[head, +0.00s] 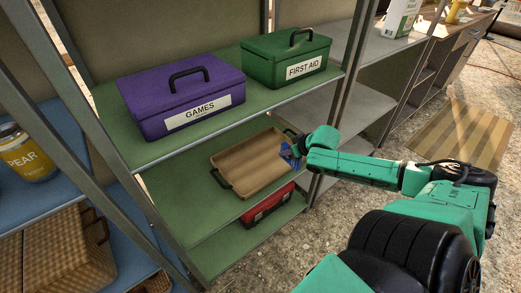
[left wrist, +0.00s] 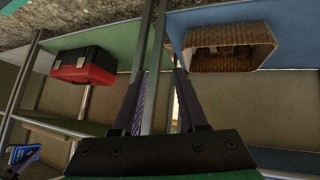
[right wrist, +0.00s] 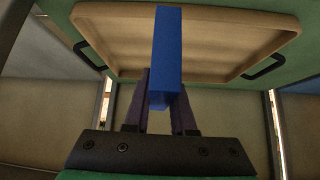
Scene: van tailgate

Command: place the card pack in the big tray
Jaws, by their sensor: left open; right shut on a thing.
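The big tray (head: 233,174) is a wooden, shallow tray with dark handles, lying on the green middle shelf. It also fills the top of the right wrist view (right wrist: 105,38). My right gripper (head: 297,152) is shut on the blue card pack (right wrist: 168,50), which sticks out from between its fingers (right wrist: 160,103). In the head view the pack (head: 288,157) is at the tray's right end, partly hidden by the gripper. Whether it touches the tray cannot be told. My left gripper (left wrist: 158,105) is open and shows only in the left wrist view.
A purple GAMES box (head: 182,97) and a green FIRST AID box (head: 287,57) stand on the shelf above the tray. A red toolbox (head: 268,203) sits below it. Metal posts (head: 128,170) frame the shelves. Wicker baskets (head: 52,252) and a PEAR jar (head: 25,155) are at left.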

